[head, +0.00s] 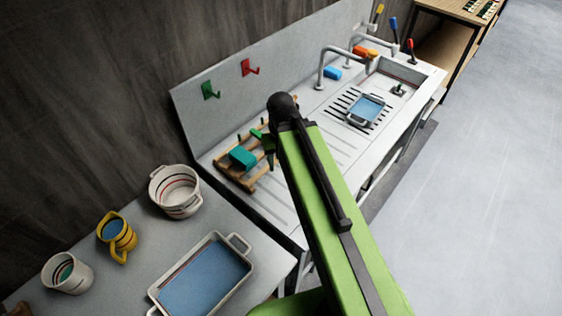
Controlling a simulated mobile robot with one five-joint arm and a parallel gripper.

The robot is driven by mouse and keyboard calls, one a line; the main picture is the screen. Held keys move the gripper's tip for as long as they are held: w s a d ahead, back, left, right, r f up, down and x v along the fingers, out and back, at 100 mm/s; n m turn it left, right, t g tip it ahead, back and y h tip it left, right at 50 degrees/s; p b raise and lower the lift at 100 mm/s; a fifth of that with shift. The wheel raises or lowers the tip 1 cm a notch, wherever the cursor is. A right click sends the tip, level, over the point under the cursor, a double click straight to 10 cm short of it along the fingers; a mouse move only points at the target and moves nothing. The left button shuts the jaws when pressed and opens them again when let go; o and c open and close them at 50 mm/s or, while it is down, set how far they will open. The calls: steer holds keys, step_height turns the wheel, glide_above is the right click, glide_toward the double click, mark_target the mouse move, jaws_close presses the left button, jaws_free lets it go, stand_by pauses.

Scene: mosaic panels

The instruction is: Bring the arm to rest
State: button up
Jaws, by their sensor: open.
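My green arm reaches up from the bottom of the head view over the front of the sink counter (340,150). Its dark rounded wrist joint is at the upper end. My gripper (265,147) is beside and below that joint, small and partly hidden, at the right end of a wooden rack (232,176). It is open, and I see nothing held in it. A teal block (242,158) sits on the rack, just left of the gripper. I cannot tell whether the gripper touches the rack.
A blue-bottomed tray (205,280), a white pot (176,192), a yellow jug (117,235) and a white mug (67,273) stand on the near counter. A small tray (366,109) lies by the sink. Taps (320,70) rise behind. Floor (480,180) at right is clear.

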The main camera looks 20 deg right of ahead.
step_height(320, 180, down, 11)
steer(key=b, duration=1.1)
steer(key=shift+w+f, duration=0.1)
steer(key=shift+r, duration=0.25)
